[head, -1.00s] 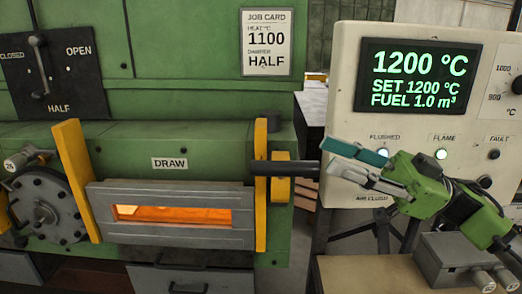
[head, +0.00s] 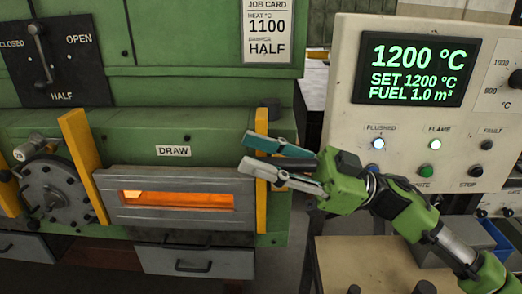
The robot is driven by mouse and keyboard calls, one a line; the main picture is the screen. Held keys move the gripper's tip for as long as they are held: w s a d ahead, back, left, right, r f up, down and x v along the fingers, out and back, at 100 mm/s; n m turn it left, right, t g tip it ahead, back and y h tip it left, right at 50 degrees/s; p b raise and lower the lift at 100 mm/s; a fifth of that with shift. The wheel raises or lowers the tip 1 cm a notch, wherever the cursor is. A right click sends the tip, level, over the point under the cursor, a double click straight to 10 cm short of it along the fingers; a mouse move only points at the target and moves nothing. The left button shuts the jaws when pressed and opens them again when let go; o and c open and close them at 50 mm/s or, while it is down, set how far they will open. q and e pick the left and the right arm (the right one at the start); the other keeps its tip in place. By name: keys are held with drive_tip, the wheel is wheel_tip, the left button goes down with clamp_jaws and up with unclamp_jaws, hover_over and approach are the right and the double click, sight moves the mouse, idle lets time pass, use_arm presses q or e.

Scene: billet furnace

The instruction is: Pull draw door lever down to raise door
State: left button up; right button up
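The draw door (head: 175,212) is a grey slab with a slot glowing orange, below the DRAW label (head: 173,151) and between two yellow uprights. The draw door lever (head: 290,162) is a dark horizontal bar at the door's right upright, now mostly hidden by my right gripper. My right gripper (head: 245,152) has its teal upper finger and grey lower finger apart, pointing left. The dark bar shows in the gap between the fingers; I cannot tell whether they touch it. My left gripper is not in view.
The control panel (head: 343,95) with a 1200 °C display stands at right, behind my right arm. The damper lever (head: 40,55) is at upper left. A round bolted cover (head: 50,190) sits left of the door. A bench top (head: 345,255) lies below my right arm.

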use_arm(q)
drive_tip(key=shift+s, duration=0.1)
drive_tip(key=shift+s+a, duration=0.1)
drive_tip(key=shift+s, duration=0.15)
use_arm(e)
clamp_jaws()
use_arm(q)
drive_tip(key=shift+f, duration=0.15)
use_arm(e)
drive_tip(key=shift+f, duration=0.15)
use_arm(q)
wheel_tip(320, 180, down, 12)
drive_tip(key=b, duration=1.2)
use_arm(e)
drive_tip(key=s+f+n+g+h, duration=0.1)
drive_tip(key=s+f+n, duration=0.2)
drive_tip(key=f, duration=0.5)
drive_tip(key=s+f+n+g, duration=0.2)
drive_tip(key=f+n, duration=0.3)
drive_tip(key=f, duration=0.4)
drive_tip(key=shift+s+g+h, duration=0.3)
drive_tip(key=shift+s+h, duration=0.1)
drive_tip(key=shift+s, duration=0.25)
drive_tip(key=shift+f, duration=0.1)
